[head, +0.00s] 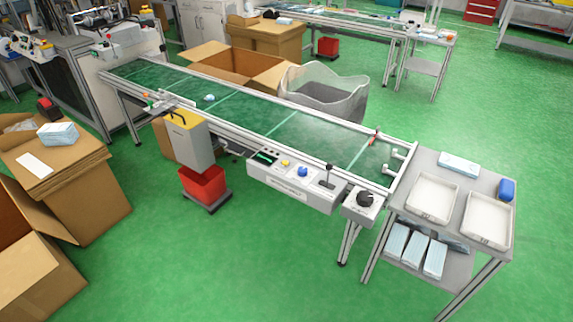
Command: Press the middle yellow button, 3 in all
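A grey control panel (290,190) is fixed to the near side of the conveyor, a little right of the picture's middle. A small yellow button (285,163) sits on its top face. A blue knob or button (303,172) is to its right, and a dark panel with green marks (265,157) is to its left. A black lever (328,175) stands further right on the panel. Neither of my grippers shows in the head view.
The green conveyor (315,134) runs from upper left to lower right. A box with a black knob (364,201) hangs at its right end, beside a grey table (468,182) with white trays (433,198). A red bin (203,186) stands below. Green floor in front is clear.

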